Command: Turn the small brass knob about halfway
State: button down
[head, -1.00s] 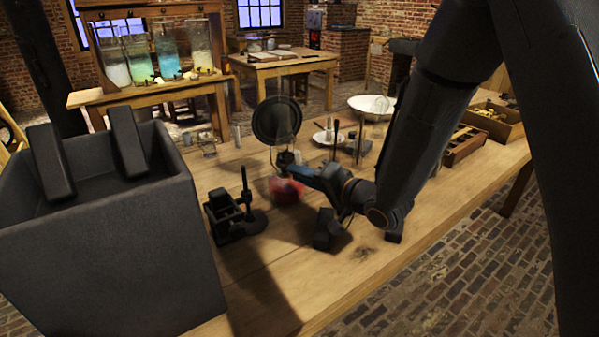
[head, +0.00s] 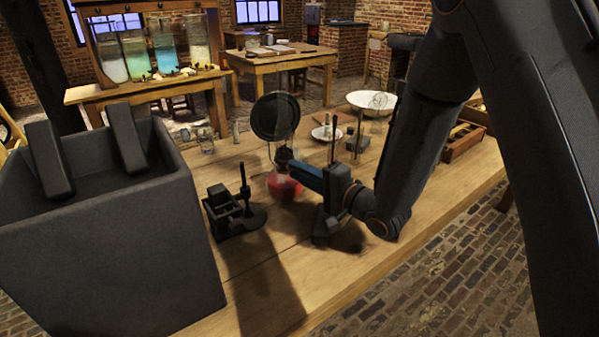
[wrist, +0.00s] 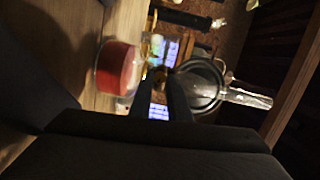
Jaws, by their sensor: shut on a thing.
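An oil lamp stands upright on the table, with a red fount (head: 284,187), a clear glass chimney (head: 285,117) and a dark round reflector (head: 268,118) behind. In the wrist view the lamp lies sideways, the red fount (wrist: 118,68) at left and the chimney (wrist: 246,97) at right. My gripper (head: 286,163) reaches the lamp's burner, between fount and chimney. In the wrist view its dark fingers (wrist: 176,82) are close together at the burner, shut on the small brass knob, which they hide. How far the knob is turned cannot be seen.
A black stand (head: 232,210) is left of the lamp. Glass jars (head: 207,141), a white dish (head: 326,133) and a white bowl (head: 371,101) stand farther back. A wooden compartment tray (head: 463,141) is at right. The table front (head: 300,280) is clear.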

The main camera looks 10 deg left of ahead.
jog(key=c, duration=1.7)
grip_release()
jog(key=shift+o, duration=0.2)
jog(key=b+v, duration=0.1)
jog(key=v, duration=0.6)
jog(key=shift+s+d, duration=0.15)
jog(key=shift+d, duration=0.2)
jog(key=shift+s, duration=0.1)
